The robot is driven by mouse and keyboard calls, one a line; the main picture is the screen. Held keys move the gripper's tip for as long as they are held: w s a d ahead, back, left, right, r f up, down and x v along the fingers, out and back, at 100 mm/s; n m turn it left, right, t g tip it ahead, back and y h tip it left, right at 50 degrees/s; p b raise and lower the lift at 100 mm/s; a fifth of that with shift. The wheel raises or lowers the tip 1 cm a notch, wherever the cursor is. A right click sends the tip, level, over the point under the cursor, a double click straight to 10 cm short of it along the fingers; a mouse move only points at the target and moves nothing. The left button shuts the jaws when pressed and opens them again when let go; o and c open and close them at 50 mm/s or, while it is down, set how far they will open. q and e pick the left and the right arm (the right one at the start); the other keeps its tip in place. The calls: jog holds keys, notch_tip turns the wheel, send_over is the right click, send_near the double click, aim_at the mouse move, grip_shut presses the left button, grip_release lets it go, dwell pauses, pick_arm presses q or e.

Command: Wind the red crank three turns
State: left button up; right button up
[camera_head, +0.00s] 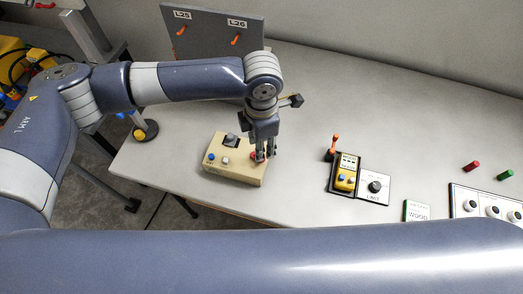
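A beige box (232,171) sits near the table's front left edge, with a blue button, a pale button and a dark knob on top. A small red part (256,156), which may be the red crank, shows at the box's right side, largely hidden by my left gripper (264,156). The gripper points down over that part with its fingers beside it. I cannot tell whether the fingers are closed on it. My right gripper is out of view.
A grey panel (211,42) with orange levers stands at the back left. A yellow device (346,179), an orange-topped stick (335,144), red (472,166) and green (505,175) cylinders lie to the right. The table (340,100) behind is clear. My arm link crosses the front.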

pick_arm(q)
notch_tip(320, 180, up, 5)
jog(key=shift+r, duration=0.2)
